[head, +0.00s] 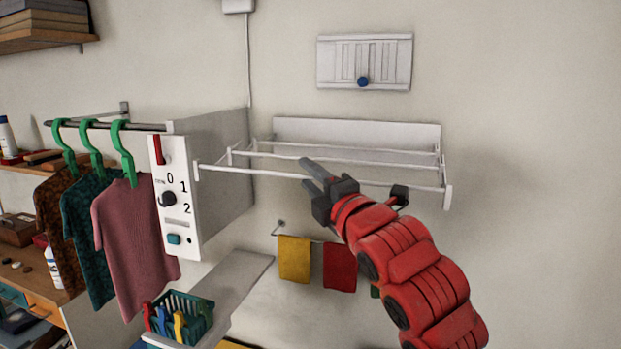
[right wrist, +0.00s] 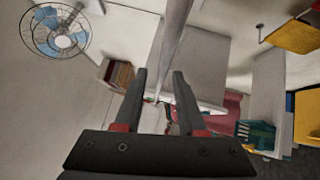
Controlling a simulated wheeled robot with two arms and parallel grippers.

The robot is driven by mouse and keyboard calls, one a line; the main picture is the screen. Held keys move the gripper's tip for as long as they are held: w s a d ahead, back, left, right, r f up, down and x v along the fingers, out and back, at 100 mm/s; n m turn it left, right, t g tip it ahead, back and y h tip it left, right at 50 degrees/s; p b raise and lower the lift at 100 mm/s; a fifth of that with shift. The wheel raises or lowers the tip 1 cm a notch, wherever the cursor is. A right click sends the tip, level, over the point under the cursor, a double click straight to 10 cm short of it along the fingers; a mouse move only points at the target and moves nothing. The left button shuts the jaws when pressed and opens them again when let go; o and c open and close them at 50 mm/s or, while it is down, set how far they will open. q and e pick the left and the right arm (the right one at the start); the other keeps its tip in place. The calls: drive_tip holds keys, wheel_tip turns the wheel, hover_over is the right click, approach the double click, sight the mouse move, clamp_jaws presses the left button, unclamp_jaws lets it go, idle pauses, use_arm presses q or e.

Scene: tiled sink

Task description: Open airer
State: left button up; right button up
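The airer is a white wall rack whose back plate (head: 360,134) is fixed to the wall. Its rails stand out from the wall, with the front rail (head: 250,171) running level between two white end caps. My right gripper (head: 310,174) is at the middle of the front rail, its fingers pointing up and left. In the right wrist view the gripper (right wrist: 159,74) has its fingers apart. The white rail (right wrist: 172,45) runs through the gap between them there, and I see no finger clamped on it. My left gripper is not in view.
A white box with a control panel (head: 175,220) and clothes on green hangers (head: 124,150) stands left of the airer. Yellow (head: 294,260) and red (head: 340,267) cloths hang below. A green basket (head: 180,317) sits lower left. A white panel with a blue knob (head: 363,81) is above.

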drive_tip(key=shift+s, duration=0.1)
drive_tip(key=b+v, duration=0.9)
drive_tip(key=v, duration=0.8)
drive_tip(key=shift+s, duration=0.1)
